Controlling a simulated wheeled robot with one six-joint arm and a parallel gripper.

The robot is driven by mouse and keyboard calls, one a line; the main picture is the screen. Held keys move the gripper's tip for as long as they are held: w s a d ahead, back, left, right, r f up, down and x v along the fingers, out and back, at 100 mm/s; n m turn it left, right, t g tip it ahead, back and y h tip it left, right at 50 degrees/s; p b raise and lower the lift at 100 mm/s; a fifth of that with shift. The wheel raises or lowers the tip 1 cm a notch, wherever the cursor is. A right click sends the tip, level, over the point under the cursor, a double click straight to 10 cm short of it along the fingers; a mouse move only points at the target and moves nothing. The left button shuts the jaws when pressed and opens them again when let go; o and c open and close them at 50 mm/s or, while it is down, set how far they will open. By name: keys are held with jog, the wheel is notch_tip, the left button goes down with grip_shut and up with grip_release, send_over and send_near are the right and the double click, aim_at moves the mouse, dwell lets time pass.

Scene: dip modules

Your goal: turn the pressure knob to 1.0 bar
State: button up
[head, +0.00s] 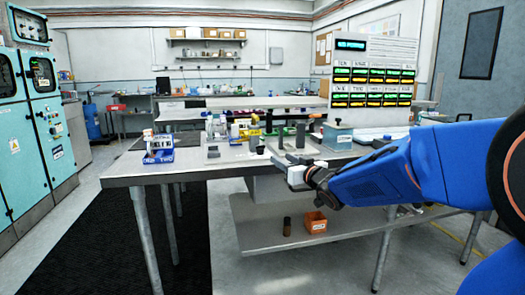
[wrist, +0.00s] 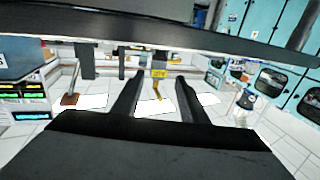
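I cannot pick out the pressure knob or read a pressure scale in either view. My gripper (head: 283,162) is at the front edge of the bench in the head view, at the end of my blue arm. In the wrist view its two dark fingers (wrist: 159,88) stand apart, with no object visibly held between them. A yellow item (wrist: 159,73) shows beyond the gap, apart from the fingers. A grey fixture with dark upright posts (head: 300,135) stands on the bench just behind my gripper. A teal box (head: 337,138) stands to its right.
The bench (head: 190,174) carries a blue-and-white rack (head: 158,156) at left and a yellow box (head: 249,134). A display panel (head: 373,85) stands behind at right. An orange bin (head: 315,223) and dark cylinder (head: 287,226) sit on the lower shelf. Teal cabinets (head: 45,120) stand left.

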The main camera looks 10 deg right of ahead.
aim_at(261, 147)
jog(key=x, duration=1.6)
jog(key=c, duration=0.8)
